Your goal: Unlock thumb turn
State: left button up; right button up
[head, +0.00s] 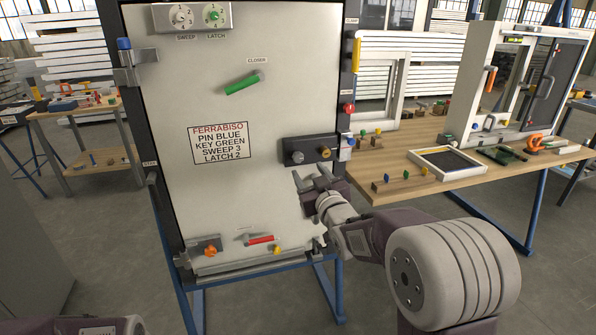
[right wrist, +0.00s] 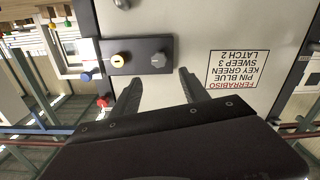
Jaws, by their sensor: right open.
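The grey thumb turn (head: 297,157) sits on the left part of a dark lock plate (head: 310,143) at the right edge of the pale door panel. A brass cylinder (head: 324,152) is on the plate's right part. My right gripper (head: 311,174) is open and empty just below the plate. The right wrist view shows the scene upside down. There the thumb turn (right wrist: 158,60) lies ahead of the gap between the open fingers (right wrist: 159,78), and the brass cylinder (right wrist: 118,60) lies left of it. I see no contact. My left gripper is out of view.
The panel (head: 190,100) bears a sign (head: 220,143), a green lever (head: 242,84), two dials at the top and a red handle (head: 260,240) low down. A wooden bench (head: 420,190) with a tray and small parts stands close on the right.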

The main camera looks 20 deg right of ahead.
aim_at(299, 159)
jog(key=w, duration=0.9)
jog(key=shift+a+f, duration=0.1)
jog(key=shift+f, duration=0.25)
grip_shut()
